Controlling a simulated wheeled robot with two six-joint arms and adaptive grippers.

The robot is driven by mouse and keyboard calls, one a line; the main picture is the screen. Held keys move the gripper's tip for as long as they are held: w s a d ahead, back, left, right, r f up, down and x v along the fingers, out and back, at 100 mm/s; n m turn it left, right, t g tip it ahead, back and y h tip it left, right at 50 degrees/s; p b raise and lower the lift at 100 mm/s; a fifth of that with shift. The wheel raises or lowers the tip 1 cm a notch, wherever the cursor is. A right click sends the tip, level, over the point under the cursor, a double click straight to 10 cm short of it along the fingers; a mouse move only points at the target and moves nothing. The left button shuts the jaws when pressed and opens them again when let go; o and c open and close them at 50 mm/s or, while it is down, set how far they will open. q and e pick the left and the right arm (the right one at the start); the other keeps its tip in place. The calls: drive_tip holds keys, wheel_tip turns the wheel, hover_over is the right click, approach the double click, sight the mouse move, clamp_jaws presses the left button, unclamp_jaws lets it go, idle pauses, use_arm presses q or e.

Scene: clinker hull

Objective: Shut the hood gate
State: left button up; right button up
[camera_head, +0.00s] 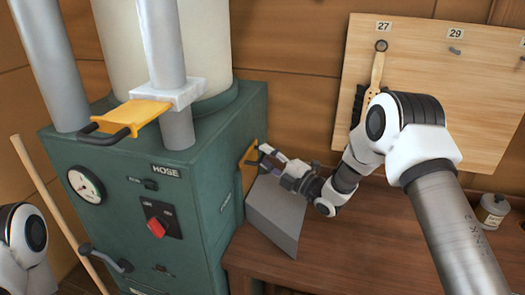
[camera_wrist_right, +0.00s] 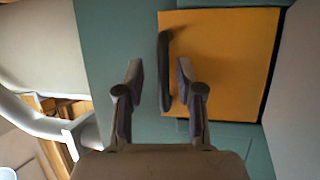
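The hood gate is a yellow plate (camera_head: 249,170) on the right side of the green cabinet, just above a grey sloped hood (camera_head: 277,213). In the right wrist view the yellow plate (camera_wrist_right: 230,65) fills the upper right, with a dark bar handle (camera_wrist_right: 165,85) along its left edge. My right gripper (camera_head: 267,158) is at this handle. In the wrist view my right gripper (camera_wrist_right: 160,75) has its fingers apart, with the handle between the fingertips in the picture; I cannot tell whether they touch it. My left gripper is out of view.
A second yellow gate (camera_head: 130,115) with a dark handle sits on the hose pipe above the cabinet (camera_head: 120,190). The cabinet front has a gauge (camera_head: 86,186) and a red switch (camera_head: 156,227). A brush (camera_head: 377,75) hangs on the board. A bottle (camera_head: 492,211) stands at right.

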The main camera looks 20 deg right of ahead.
sight(253, 160)
drive_tip(key=shift+w+a+f, duration=0.1)
drive_tip(key=shift+w+a, duration=0.1)
drive_tip(key=shift+w, duration=0.3)
drive_tip(key=shift+w+a+f, duration=0.1)
drive_tip(key=shift+w+a, duration=0.05)
drive_tip(key=shift+w, duration=0.35)
drive_tip(key=shift+s+r, duration=0.15)
drive_tip(key=shift+s, duration=0.05)
clamp_jaws()
wheel_tip(253, 160, down, 4)
drive_tip(key=b, duration=0.4)
drive_tip(key=shift+f, duration=0.25)
drive_tip(key=shift+r, duration=0.2)
unclamp_jaws()
drive_tip(key=shift+f, duration=0.1)
